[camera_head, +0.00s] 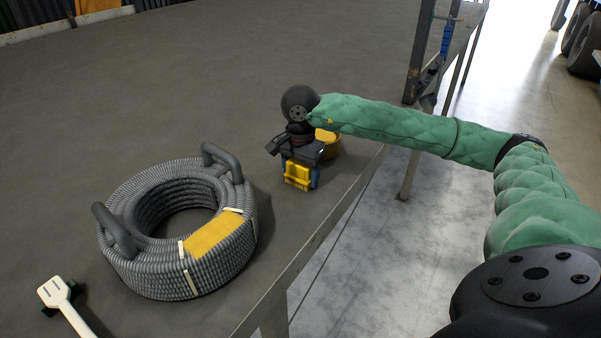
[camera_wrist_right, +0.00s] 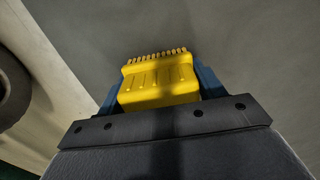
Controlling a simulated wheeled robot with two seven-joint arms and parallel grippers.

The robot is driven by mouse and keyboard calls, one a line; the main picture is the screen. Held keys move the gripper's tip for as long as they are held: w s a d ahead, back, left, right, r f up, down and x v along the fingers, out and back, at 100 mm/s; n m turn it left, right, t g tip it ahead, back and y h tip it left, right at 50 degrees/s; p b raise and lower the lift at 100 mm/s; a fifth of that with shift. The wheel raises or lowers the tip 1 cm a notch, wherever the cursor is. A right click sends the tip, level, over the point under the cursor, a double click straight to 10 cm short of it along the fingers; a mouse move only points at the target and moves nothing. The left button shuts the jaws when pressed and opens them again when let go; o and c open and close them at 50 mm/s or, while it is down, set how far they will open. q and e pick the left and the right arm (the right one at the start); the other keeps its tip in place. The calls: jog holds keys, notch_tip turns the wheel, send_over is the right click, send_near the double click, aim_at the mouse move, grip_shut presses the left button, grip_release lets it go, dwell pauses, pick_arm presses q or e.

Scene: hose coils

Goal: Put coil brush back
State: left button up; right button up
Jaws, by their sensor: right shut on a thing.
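My right gripper (camera_head: 299,181) is shut on a yellow brush (camera_head: 297,172), above or close to the grey table top; the gap below is hard to tell. In the right wrist view the brush (camera_wrist_right: 160,82) sits between the blue fingers, with its row of short bristles pointing away from the gripper. A grey ribbed hose coil (camera_head: 225,260) lies on the table left of the gripper and apart from it, with two dark handles, a yellow label and pale ties. My left gripper is not in view.
A round yellow thing (camera_head: 330,146) stands just behind the right gripper, partly hidden. A white slotted tool (camera_head: 55,293) lies at the near left. The table edge (camera_head: 325,230) runs close on the right, with metal posts (camera_head: 419,55) beyond. The back of the table is clear.

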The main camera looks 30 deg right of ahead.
jog(key=o, duration=0.9)
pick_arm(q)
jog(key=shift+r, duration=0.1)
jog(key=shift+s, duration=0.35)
pick_arm(e)
jog(key=shift+r, duration=0.1)
jog(key=shift+r, duration=0.1)
jog(key=shift+r, duration=0.35)
notch_tip(320, 180, up, 10)
jog(key=b, duration=0.4)
jog(key=shift+r, duration=0.2)
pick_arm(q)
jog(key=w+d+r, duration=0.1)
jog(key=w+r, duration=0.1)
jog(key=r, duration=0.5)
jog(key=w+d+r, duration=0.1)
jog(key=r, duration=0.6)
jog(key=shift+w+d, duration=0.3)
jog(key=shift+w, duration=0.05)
pick_arm(e)
jog(key=shift+r, duration=0.4)
